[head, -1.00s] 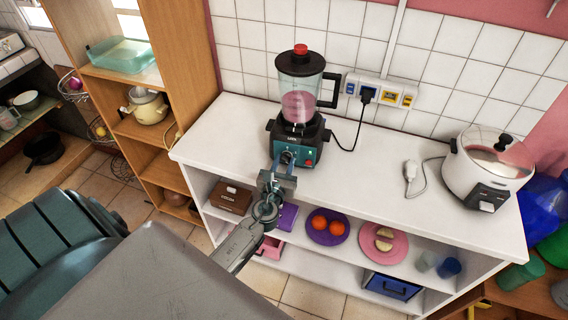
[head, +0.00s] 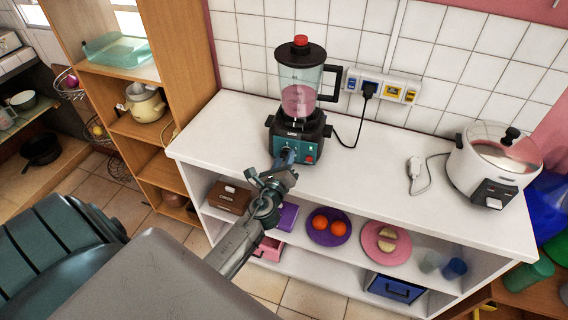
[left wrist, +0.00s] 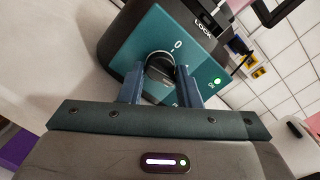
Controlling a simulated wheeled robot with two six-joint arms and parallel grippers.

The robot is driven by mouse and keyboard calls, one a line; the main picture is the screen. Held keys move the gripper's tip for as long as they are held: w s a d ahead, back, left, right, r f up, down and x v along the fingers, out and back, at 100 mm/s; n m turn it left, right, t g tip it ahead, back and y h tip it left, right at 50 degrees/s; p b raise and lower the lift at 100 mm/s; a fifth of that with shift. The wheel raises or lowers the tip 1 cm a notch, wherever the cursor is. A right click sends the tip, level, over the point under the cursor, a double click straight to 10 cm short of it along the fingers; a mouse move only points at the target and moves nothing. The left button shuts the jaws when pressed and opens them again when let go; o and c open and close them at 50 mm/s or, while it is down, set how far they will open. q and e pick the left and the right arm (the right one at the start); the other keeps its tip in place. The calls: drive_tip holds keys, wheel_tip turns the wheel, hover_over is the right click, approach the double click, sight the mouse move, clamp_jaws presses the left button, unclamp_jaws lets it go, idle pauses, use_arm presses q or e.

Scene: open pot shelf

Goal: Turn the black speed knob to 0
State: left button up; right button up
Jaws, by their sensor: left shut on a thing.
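The blender (head: 298,95) stands on the white counter, with a teal front panel (head: 305,150) facing me. The black speed knob (left wrist: 160,69) sits on that panel, below a white 0 mark (left wrist: 178,46) in the left wrist view. My left gripper (head: 286,158) reaches up to the panel from the front. In the left wrist view its two blue fingers (left wrist: 160,80) are on either side of the knob, shut on it. The fingers and gripper body hide part of the knob and the lower panel. I cannot tell where the knob points. My right gripper is not in view.
A green light (left wrist: 217,80) glows on the panel. A black cord runs from the blender to the wall socket strip (head: 382,87). A white rice cooker (head: 490,165) stands at the counter's right end. The counter (head: 385,180) between them is mostly clear except for a white plug.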

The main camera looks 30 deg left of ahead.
use_arm(q)
drive_tip(key=n+b, duration=0.2)
drive_tip(key=n, duration=0.2)
drive_tip(key=shift+f+n+b, duration=0.1)
drive_tip(key=shift+n+b, duration=0.2)
drive_tip(key=shift+n, duration=0.1)
drive_tip(key=n+b, duration=0.3)
drive_tip(key=n, duration=0.1)
drive_tip(key=shift+n, duration=0.3)
drive_tip(key=n+b, duration=0.1)
drive_tip(key=n, duration=0.1)
drive_tip(key=shift+n+b, duration=0.3)
drive_tip(key=shift+b, duration=0.05)
drive_tip(key=shift+n+b, duration=0.75)
drive_tip(key=shift+n, duration=0.45)
drive_tip(key=shift+n+b, duration=0.5)
drive_tip(key=shift+n, duration=0.3)
drive_tip(key=shift+r+n, duration=0.2)
drive_tip(key=shift+n, duration=0.2)
